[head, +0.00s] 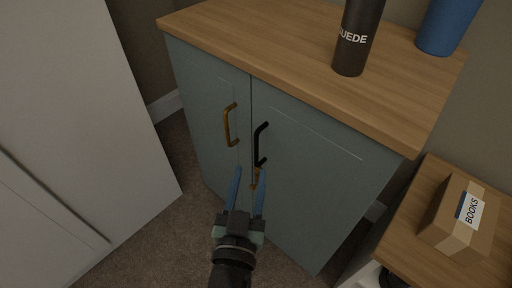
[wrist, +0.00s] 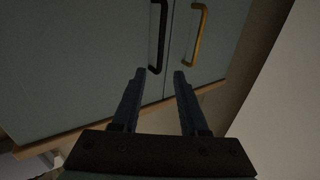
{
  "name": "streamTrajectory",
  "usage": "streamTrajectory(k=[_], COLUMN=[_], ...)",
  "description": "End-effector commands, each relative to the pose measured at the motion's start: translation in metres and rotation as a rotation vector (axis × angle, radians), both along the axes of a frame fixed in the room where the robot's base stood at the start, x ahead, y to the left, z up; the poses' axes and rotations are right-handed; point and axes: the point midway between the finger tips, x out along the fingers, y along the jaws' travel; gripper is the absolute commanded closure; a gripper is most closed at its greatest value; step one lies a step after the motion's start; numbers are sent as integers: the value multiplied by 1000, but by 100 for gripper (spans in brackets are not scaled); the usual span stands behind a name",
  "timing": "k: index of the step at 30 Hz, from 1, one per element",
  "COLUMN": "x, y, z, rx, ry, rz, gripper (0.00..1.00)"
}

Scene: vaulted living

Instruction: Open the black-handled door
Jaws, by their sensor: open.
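The blue-grey cabinet has two doors, both closed. The right door (head: 315,165) carries a black handle (head: 258,146), an upright bar near the middle seam. The left door (head: 207,105) carries a brass handle (head: 228,125). My gripper (head: 252,170) is open and empty, its two blue fingers pointing at the cabinet front just below the black handle. In the wrist view the black handle (wrist: 157,38) lies just beyond the fingertips of my gripper (wrist: 159,73), and the brass handle (wrist: 198,35) is to the right. I see no contact with either handle.
A dark bottle (head: 358,38) and a blue container (head: 445,25) stand on the cabinet's wooden top (head: 270,40). A low wooden unit at right bears a box marked BOOKS (head: 458,215). A white panel (head: 75,120) stands at left. Carpet (head: 170,215) in front is clear.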

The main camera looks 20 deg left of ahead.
Motion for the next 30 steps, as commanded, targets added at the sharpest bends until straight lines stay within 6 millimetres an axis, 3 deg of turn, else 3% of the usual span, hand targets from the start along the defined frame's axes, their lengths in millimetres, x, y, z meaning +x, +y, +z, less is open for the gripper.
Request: streamTrajectory(k=[6,13,27,30], x=[38,68,79,79], y=[10,17,19,19], z=[1,1,0,0], rx=[2,0,0,0], ry=[-1,-1,1,1], rz=[0,0,-1,-1], gripper=[57,57,57,73])
